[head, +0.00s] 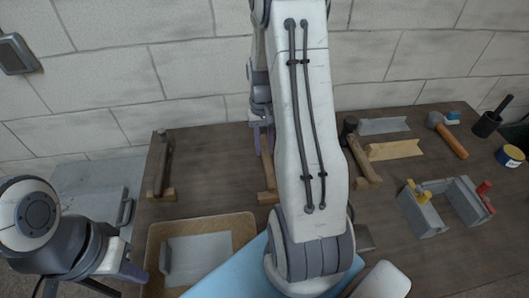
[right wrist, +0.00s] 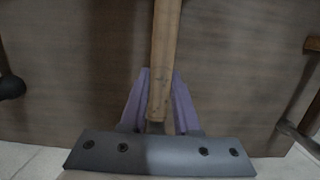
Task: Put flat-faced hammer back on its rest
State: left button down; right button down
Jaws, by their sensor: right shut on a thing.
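My right gripper (head: 262,132) is over the back middle of the bench, partly hidden behind my arm. In the right wrist view its two purple fingers (right wrist: 158,108) are shut on a wooden handle (right wrist: 164,50). The handle also shows in the head view (head: 268,172), reaching down toward a small wooden block (head: 268,198). The held tool's head is hidden, so I cannot tell its face or whether the tool touches the block. My left gripper (head: 130,271) is low at the left, beside the wooden tray; its jaw opening is unclear.
A long-handled tool (head: 160,165) lies at a left wooden block, and a dark-headed hammer (head: 352,142) at a right one. An orange-handled hammer (head: 450,138), a grey vise-like frame (head: 440,208) and a dark cup (head: 487,124) stand right. A wooden tray (head: 243,222) is in front.

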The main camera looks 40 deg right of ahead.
aim_at(264, 153)
notch_tip(264, 153, down, 4)
jog(key=shift+r+p, duration=0.25)
jog(key=shift+p, duration=0.15)
jog(key=shift+f, duration=0.1)
jog(key=shift+f, duration=0.1)
jog(key=c, duration=0.6)
grip_release()
jog(key=shift+c, duration=0.2)
jog(key=shift+r, duration=0.4)
jog(key=r, duration=0.3)
jog(key=w+r+b, duration=0.1)
jog(key=r, duration=0.3)
jog(key=d+r+b, duration=0.1)
jog(key=r, duration=0.3)
jog(key=shift+w+r, duration=0.15)
jog(key=shift+w, duration=0.25)
